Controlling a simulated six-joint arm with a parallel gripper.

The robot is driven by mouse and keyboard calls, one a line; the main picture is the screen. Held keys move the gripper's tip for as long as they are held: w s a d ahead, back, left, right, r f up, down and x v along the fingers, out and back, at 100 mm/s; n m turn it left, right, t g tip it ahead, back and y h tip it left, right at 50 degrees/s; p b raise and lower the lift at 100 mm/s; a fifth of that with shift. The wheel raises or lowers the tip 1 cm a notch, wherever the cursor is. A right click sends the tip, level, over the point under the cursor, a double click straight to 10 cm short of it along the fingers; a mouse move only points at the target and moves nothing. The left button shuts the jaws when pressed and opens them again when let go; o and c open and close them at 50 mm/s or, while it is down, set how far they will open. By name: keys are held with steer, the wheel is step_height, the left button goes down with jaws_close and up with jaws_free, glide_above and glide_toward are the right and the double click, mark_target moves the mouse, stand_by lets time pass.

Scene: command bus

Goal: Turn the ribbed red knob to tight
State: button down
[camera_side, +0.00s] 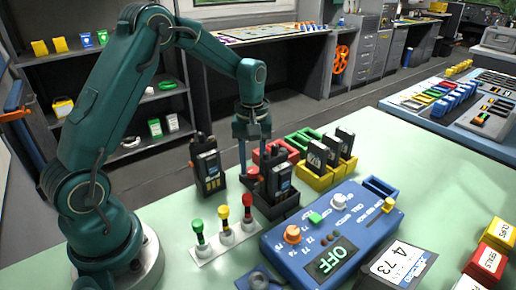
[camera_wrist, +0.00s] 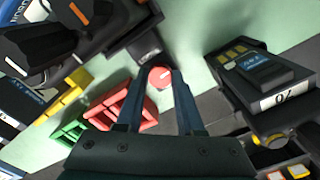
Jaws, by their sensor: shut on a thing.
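The red knob (camera_wrist: 160,77) shows in the wrist view as a round red top with a pale pointer line. It sits between the two fingertips of my gripper (camera_wrist: 159,74), which is shut on it. In the side view the fingers of my gripper (camera_side: 250,168) reach down to the red knob (camera_side: 252,173), beside a dark handheld radio (camera_side: 278,178) in a black holder. The knob's ribbed sides and any tight mark are mostly hidden by the fingers or too small to read.
Another radio (camera_side: 208,168) stands to the left. Yellow holders with several radios (camera_side: 318,158), red and green bins (camera_side: 302,140) stand behind and right. A blue control box (camera_side: 330,235) reading OFF and a white strip (camera_side: 225,240) with coloured levers stand in front.

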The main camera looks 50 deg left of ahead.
steer(key=m, duration=0.4)
steer(key=shift+m, duration=0.3)
steer(key=m, duration=1)
steer(key=shift+m, duration=2.2)
steer(key=c, duration=0.5)
jaws_free()
